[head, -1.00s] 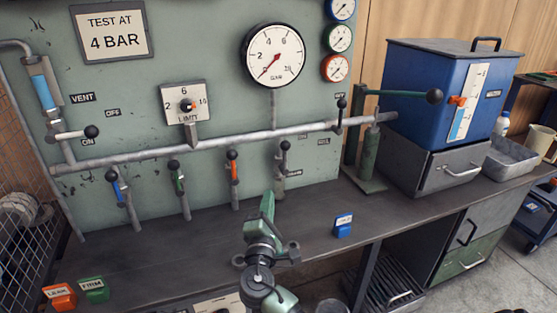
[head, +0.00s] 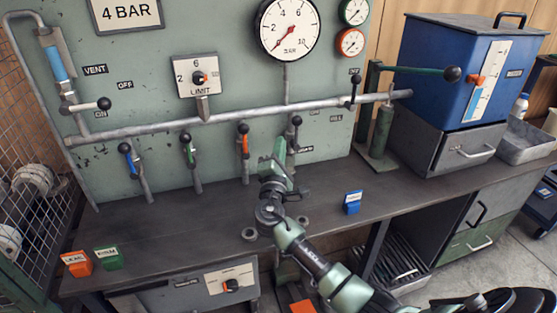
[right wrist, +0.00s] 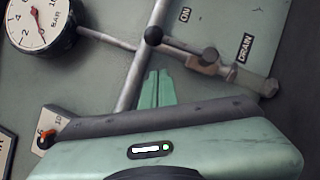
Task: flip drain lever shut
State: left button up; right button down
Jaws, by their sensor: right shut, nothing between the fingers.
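The drain lever (head: 296,123) has a black ball knob and stands up along a short branch pipe under the main pipe, beside the DRAIN label. In the right wrist view its knob (right wrist: 153,36) lies against the main pipe, and the DRAIN label (right wrist: 244,47) is at upper right. My right gripper (head: 281,160) is shut and empty, just below and left of the lever in the head view. Its green fingertips (right wrist: 156,88) show below the knob in the wrist view, with a visible gap. The lever's foot is partly hidden in the head view. My left gripper is out of view.
Other levers with blue (head: 126,150), green (head: 187,142) and orange (head: 243,132) handles stand left along the main pipe (head: 240,120). A hand pump (head: 382,130) and blue tank (head: 445,75) stand right. A blue tag block (head: 352,202) is on the bench (head: 190,220).

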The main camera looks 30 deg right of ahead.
aim_at(296, 133)
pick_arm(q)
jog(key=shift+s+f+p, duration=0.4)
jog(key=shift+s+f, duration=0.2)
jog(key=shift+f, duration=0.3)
pick_arm(e)
jog(key=shift+w+d+r, duration=0.2)
jog(key=shift+d+r, duration=0.15)
jog(key=shift+d, duration=0.35)
jog(key=shift+w+d+r, duration=0.25)
jog(key=shift+d+r, duration=0.05)
jog(key=shift+d, duration=0.4)
jog(key=shift+w+d+r, duration=0.2)
jog(key=shift+d+r, duration=0.15)
jog(key=shift+d, duration=0.35)
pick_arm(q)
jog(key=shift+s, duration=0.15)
pick_arm(e)
jog(key=shift+w+m, duration=0.1)
jog(key=shift+m, duration=0.2)
